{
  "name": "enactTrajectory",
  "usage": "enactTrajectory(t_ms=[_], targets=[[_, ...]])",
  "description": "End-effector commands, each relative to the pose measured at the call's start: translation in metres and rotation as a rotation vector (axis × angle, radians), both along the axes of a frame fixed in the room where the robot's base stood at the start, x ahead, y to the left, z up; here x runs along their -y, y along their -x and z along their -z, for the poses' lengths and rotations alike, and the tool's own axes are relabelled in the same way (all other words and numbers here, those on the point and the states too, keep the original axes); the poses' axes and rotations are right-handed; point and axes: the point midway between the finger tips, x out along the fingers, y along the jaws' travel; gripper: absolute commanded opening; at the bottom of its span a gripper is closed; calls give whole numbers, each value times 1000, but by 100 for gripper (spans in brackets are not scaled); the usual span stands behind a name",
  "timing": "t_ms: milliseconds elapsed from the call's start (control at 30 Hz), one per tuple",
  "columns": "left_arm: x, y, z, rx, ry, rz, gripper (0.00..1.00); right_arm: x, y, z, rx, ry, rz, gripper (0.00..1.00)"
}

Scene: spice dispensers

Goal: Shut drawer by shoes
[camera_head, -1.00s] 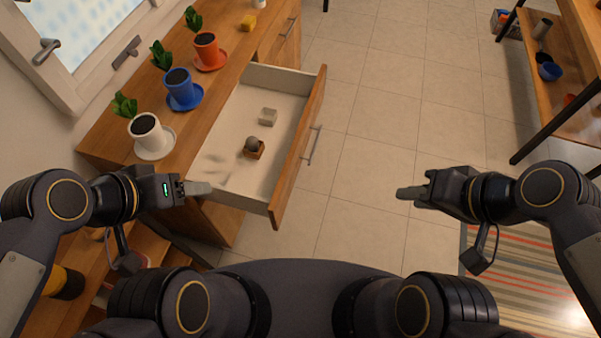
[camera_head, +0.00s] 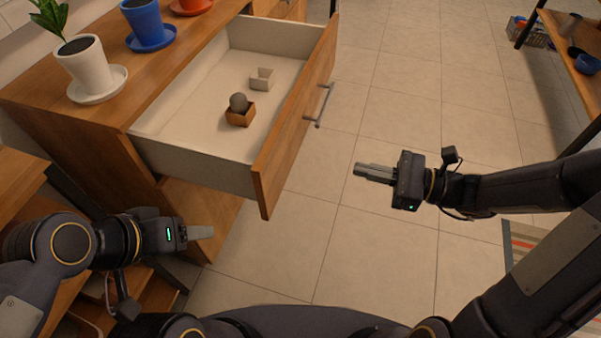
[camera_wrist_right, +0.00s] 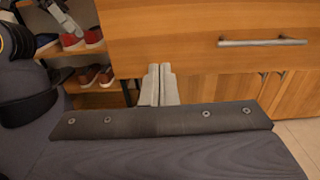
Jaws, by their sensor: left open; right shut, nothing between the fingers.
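The wooden drawer (camera_head: 291,123) is pulled out from the cabinet in the head view, with a metal bar handle (camera_head: 319,105) on its front. In the right wrist view the drawer front (camera_wrist_right: 180,35) fills the top. My right gripper (camera_head: 358,169) is shut and empty, out in front of the drawer front and apart from it. My left gripper (camera_head: 211,232) is open, below the drawer's near side. Shoes (camera_wrist_right: 85,38) stand on a shelf in the right wrist view.
Potted plants on saucers, such as the white pot (camera_head: 84,64) and blue pot (camera_head: 143,22), stand on the cabinet top. Tiled floor (camera_head: 420,100) is clear ahead of the drawer. A shelf unit (camera_head: 575,60) stands at far right, a striped rug (camera_head: 524,240) at right.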

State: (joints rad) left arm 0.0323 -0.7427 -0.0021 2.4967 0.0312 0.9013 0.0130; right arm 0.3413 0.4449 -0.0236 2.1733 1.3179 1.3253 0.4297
Motion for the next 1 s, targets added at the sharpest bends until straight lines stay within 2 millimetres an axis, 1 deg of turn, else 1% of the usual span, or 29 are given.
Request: enactTrajectory(t_ms=[33, 133, 267, 500, 700, 833, 1000], targets=[[0, 0, 5, 1, 0, 0, 60, 0, -3, 6, -10, -12, 7, 0], [0, 0, 6, 1, 0, 0, 60, -6, -5, 6, -16, -18, 10, 0], [0, 0, 11, 1, 0, 0, 60, -25, -9, 6, -14, -16, 7, 0], [0, 0, 26, 1, 0, 0, 60, -76, -22, 7, -12, -16, 3, 0], [0, 0, 37, 0, 0, 0, 60, -112, -32, 7, -13, -14, 6, 0], [0, 0, 41, 0, 0, 0, 60, -126, -36, 6, -14, -15, 8, 0], [0, 0, 42, 0, 0, 0, 60, -134, -39, 4, -14, -14, 10, 0]])
